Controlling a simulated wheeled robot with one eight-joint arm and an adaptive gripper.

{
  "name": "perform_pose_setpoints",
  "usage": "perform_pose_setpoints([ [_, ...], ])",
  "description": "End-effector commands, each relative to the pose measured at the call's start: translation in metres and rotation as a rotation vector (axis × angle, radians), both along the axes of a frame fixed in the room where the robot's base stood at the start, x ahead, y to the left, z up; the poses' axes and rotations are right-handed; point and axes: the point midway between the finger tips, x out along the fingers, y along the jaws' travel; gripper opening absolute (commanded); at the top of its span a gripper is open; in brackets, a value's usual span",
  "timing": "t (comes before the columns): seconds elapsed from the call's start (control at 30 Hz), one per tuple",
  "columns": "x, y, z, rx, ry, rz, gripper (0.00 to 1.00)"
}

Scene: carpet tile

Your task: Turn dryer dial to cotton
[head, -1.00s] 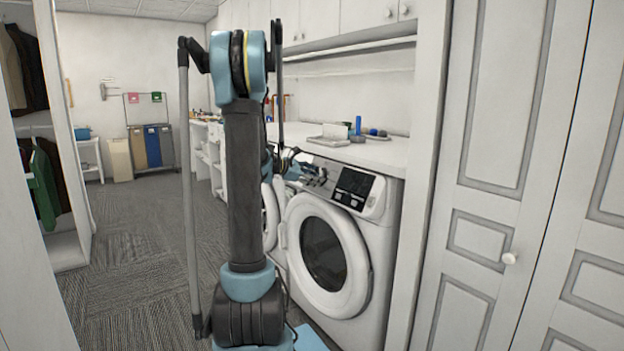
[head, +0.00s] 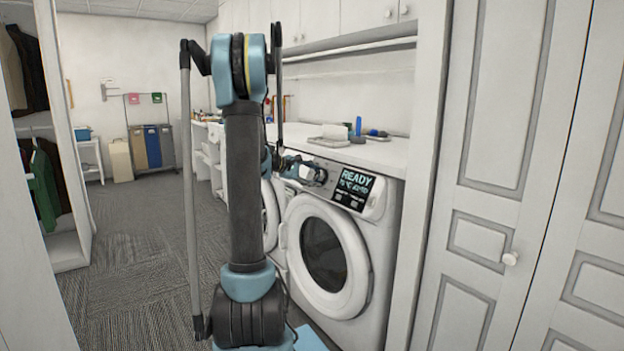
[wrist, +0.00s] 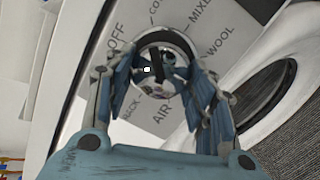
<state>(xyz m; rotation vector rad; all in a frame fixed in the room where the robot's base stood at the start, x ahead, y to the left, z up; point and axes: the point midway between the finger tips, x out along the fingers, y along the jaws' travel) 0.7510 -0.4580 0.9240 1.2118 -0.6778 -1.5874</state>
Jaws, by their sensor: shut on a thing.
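The dryer (head: 378,262) is a white front-loader with a round door, standing under the counter. Its dial (wrist: 155,84) is a shiny round knob in the wrist view, with labels around it: OFF, one starting "CO", MIXED, WOOL, AIR and a blurred one at lower left. My gripper (wrist: 160,75) is shut on the dial, with a finger on each side of it. In the head view my gripper (head: 313,177) is at the control panel and hides the dial. A small white mark shows at the dial's left; its exact pointing is hard to tell. The display (head: 353,188) is lit and reads READY.
The counter (head: 375,152) above holds a white tray (head: 328,141) and small blue items. White panelled doors (head: 480,240) stand at the right. Another white machine (head: 268,215) is left of the dryer, partly behind my arm. Grey carpet at left is open.

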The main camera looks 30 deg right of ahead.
Motion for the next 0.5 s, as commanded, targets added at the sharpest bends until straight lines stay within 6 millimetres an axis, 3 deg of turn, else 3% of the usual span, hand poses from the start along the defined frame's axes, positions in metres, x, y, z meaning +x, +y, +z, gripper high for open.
perform_pose_setpoints([
  [0.5,-0.0018,0.0012,-0.0019,0.006,-0.028,-0.017,0.26],
])
